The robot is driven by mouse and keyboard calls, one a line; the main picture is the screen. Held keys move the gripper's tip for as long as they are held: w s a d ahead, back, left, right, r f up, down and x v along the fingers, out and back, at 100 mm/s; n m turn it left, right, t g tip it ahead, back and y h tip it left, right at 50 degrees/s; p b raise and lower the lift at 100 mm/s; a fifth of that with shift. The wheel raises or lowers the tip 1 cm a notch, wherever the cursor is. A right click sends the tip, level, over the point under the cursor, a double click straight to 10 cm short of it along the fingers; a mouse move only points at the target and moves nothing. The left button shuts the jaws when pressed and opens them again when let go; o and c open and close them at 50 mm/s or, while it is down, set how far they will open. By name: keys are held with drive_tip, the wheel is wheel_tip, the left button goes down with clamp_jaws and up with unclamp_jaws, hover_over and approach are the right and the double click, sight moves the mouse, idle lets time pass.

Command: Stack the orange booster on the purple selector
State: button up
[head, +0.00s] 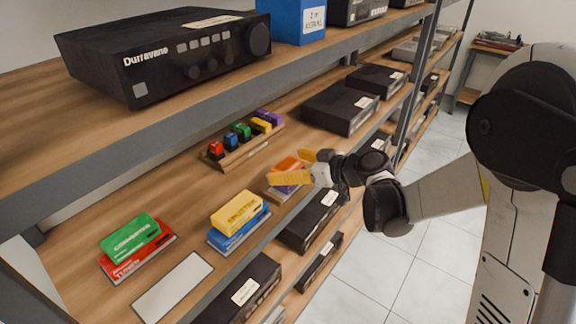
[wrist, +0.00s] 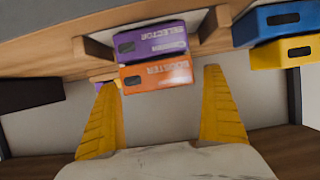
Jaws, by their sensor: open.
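The orange booster (head: 288,163) is a flat box on the middle shelf, partly hidden behind my gripper in the head view. The purple selector (head: 284,190) lies beneath it. The wrist view looks upside down: the booster (wrist: 157,77) shows below the selector (wrist: 150,42), their faces touching and edges roughly lined up, so the booster lies on top. My gripper (head: 285,167) is open at the stack. In the wrist view its yellow fingers (wrist: 158,82) stand wide on either side of the booster, with gaps visible.
A yellow splitter (head: 238,213) on a blue box (head: 240,236) and a green converter (head: 130,237) on a red box (head: 140,262) stand left. A blank white plate (head: 174,288) lies near the front edge. A wooden rack (head: 240,147) of coloured pieces stands behind. The upper shelf hangs overhead.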

drive_tip(key=v, duration=1.2)
drive_tip(key=shift+r, duration=0.1)
drive_tip(key=s+d+m+h, duration=0.4)
drive_tip(key=s+m+h, duration=0.1)
drive_tip(key=s, duration=0.5)
drive_tip(key=s+d+f+m+g+h, duration=0.1)
drive_tip(key=s+d+m+h, duration=0.4)
drive_tip(key=s, duration=0.5)
drive_tip(key=shift+s+d+f+h, duration=0.15)
drive_tip(key=shift+d+f+h, duration=0.1)
drive_tip(key=shift+h, duration=0.15)
